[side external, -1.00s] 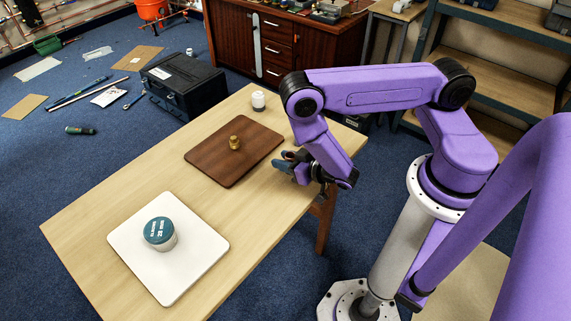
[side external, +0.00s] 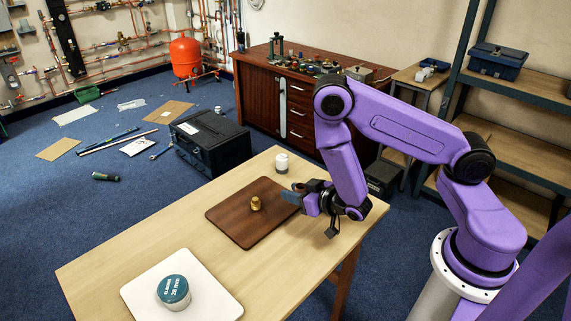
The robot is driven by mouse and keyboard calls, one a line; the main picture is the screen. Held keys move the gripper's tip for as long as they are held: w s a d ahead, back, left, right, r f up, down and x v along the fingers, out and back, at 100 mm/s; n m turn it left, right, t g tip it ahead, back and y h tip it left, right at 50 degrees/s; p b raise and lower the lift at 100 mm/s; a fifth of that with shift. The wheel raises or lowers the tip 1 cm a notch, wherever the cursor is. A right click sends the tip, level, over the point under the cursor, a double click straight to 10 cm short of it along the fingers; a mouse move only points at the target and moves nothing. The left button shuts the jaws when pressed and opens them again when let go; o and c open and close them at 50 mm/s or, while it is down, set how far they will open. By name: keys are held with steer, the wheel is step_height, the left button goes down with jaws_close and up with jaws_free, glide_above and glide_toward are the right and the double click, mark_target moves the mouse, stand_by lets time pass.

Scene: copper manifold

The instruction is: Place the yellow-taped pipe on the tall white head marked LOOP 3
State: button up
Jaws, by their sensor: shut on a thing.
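My gripper (side external: 291,197) is at the right edge of the brown board, its blue-grey fingertips pointing left toward a small brass fitting (side external: 256,204). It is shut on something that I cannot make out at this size. I see no yellow-taped pipe and no tall white head marked LOOP 3 in this view. The brass fitting stands upright on the brown board (side external: 232,214), apart from the gripper.
A teal-lidded tin marked 28 mm (side external: 173,292) stands on a white board (side external: 215,297) at the table's near end. A small white jar (side external: 282,163) stands at the far end. Bare wooden table (side external: 130,258) lies between the boards. A black toolbox (side external: 209,143) is on the floor.

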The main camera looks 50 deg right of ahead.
steer(key=w+d+r+n+y, duration=0.2)
steer(key=w+d+r, duration=0.7)
steer(key=d, duration=0.5)
glide_above(278, 155)
step_height(278, 155, down, 9)
steer(key=shift+s+f, duration=0.15)
steer(key=shift+w+f, duration=0.2)
steer(key=shift+f, duration=1.5)
steer(key=shift+f, duration=0.2)
steer(key=o, duration=1)
